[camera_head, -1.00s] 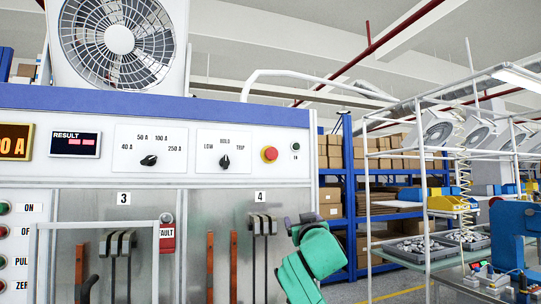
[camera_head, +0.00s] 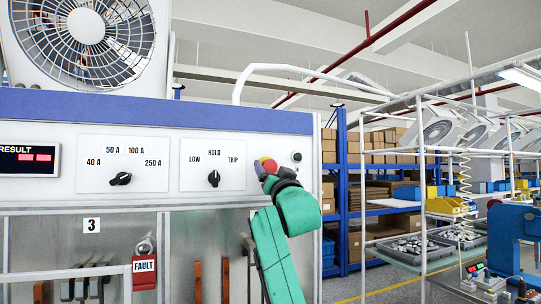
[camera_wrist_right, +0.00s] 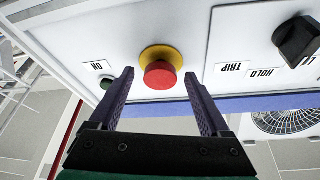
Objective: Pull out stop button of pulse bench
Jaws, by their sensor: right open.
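The stop button (camera_head: 268,165) is a red mushroom head on a yellow collar, on the white front panel of the pulse bench (camera_head: 70,208). In the right wrist view the stop button (camera_wrist_right: 160,75) shows between the two dark fingers of my right gripper (camera_wrist_right: 160,98). The fingers stand apart, one on each side, with gaps to the red head. In the head view my right gripper (camera_head: 268,178) is just below and in front of the button, partly covering it. My left gripper is not in view.
A green ON button (camera_head: 297,157) sits close right of the stop button. A LOW/HOLD/TRIP knob (camera_head: 214,178) and an amp selector knob (camera_head: 120,179) are to the left. Levers and a red FAULT tag (camera_head: 144,272) are below. A fan (camera_head: 85,42) stands on top.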

